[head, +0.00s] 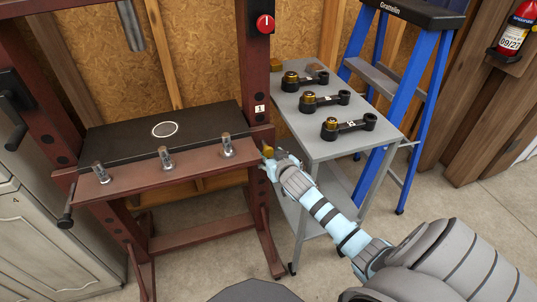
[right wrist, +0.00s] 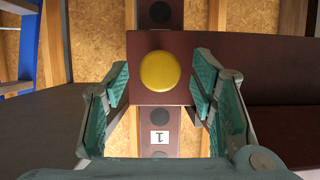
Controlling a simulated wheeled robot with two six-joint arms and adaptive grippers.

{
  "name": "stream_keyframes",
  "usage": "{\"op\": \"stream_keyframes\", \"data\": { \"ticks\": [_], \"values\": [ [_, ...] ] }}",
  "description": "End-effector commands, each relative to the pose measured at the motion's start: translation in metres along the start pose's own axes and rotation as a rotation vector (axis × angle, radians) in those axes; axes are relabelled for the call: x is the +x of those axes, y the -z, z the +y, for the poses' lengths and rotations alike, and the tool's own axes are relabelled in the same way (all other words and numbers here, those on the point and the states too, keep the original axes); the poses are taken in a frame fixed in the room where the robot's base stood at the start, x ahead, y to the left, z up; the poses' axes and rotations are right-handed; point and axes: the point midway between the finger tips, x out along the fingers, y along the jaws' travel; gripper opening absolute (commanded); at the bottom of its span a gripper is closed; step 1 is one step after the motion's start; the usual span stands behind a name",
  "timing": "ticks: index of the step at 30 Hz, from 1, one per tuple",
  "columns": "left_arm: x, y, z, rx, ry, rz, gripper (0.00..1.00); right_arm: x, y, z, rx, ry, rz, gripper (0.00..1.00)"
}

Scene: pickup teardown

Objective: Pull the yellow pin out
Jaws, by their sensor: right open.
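The yellow pin (head: 267,151) shows its round head at the right post of the dark red press frame (head: 256,88). In the right wrist view the pin's head (right wrist: 160,71) faces the camera, against the end of a dark red beam. My right gripper (head: 270,160) is at that post; in the right wrist view its open fingers (right wrist: 160,88) stand on either side of the pin head with gaps, not touching it. The pin's shaft is hidden. My left gripper is not in view.
A grey cart (head: 318,145) beside the press carries several black parts with brass tops. Metal cylinders (head: 166,158) stand on the press beam near a black plate (head: 125,140). A blue ladder (head: 430,75) stands behind the cart. A label "1" (right wrist: 159,137) is on the post.

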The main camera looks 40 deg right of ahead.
Motion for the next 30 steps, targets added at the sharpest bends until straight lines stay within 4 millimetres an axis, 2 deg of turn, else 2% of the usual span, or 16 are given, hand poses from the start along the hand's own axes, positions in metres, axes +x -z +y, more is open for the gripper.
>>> {"op": "stream_keyframes", "data": {
  "ticks": [6,14,17,24,30],
  "values": [
    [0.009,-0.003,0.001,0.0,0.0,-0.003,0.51,0.021,0.003,0.0,-0.001,0.001,0.0,0.52],
    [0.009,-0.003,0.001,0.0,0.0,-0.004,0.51,0.022,0.004,-0.001,-0.001,0.001,0.0,0.52],
    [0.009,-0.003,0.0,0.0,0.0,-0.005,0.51,0.022,0.004,-0.001,-0.001,0.001,-0.001,0.39],
    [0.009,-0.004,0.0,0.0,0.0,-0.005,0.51,0.022,0.004,-0.001,-0.001,0.002,-0.001,0.0],
    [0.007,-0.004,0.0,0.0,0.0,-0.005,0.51,0.021,0.004,-0.002,-0.001,0.004,-0.001,0.0]
  ]
}}
